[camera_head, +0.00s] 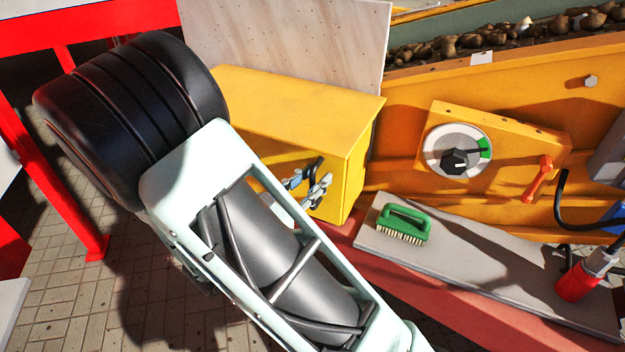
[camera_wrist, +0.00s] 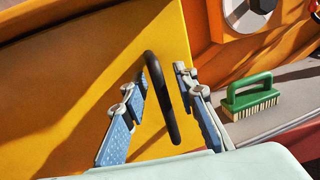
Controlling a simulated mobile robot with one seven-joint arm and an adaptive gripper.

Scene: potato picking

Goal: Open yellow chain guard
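The yellow chain guard (camera_head: 300,105) is a box with a flat top and a front face, and it looks closed. It fills the left of the wrist view (camera_wrist: 85,75). A black curved handle (camera_wrist: 165,98) stands out from its front face. In the head view the handle (camera_head: 316,164) shows only in part among the fingers. My gripper (camera_head: 308,188) is at the front face. In the wrist view my gripper (camera_wrist: 160,82) is open, with one blue-padded finger on each side of the handle. Gaps show between the fingers and the handle.
A green brush (camera_head: 402,223) lies on a grey board (camera_head: 470,260) right of the guard. A dial (camera_head: 457,151) and an orange lever (camera_head: 537,180) sit on the orange machine wall. A light panel (camera_head: 290,40) stands behind the guard. A red object (camera_head: 576,284) is at the right.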

